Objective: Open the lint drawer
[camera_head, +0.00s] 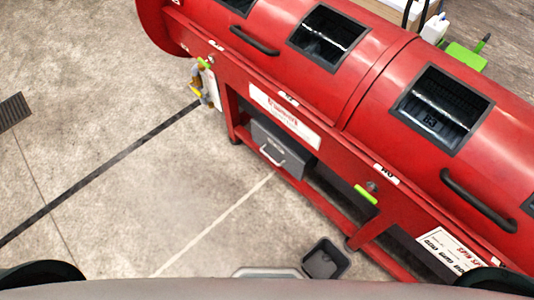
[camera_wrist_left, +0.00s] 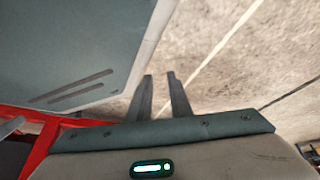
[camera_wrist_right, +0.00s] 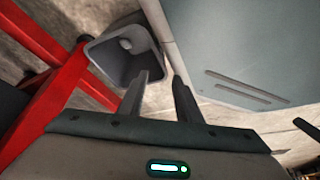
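The lint drawer (camera_head: 283,150) is a dark grey box front under the red machine, in the middle of the head view. Its pale bar handle (camera_head: 271,157) is on the front face. The drawer looks shut, flush in the frame. My left gripper (camera_wrist_left: 160,75) is open and empty, with a narrow gap between its fingers and floor behind them. My right gripper (camera_wrist_right: 160,76) is open and empty, its fingers apart near a grey bin. Neither gripper shows in the head view, and neither wrist view shows the drawer.
The long red machine (camera_head: 235,75) runs diagonally from top left to lower right. The small grey bin (camera_head: 325,262) stands on the floor by its frame; it also shows in the right wrist view (camera_wrist_right: 98,50). Open concrete floor (camera_head: 130,190) lies left of the drawer.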

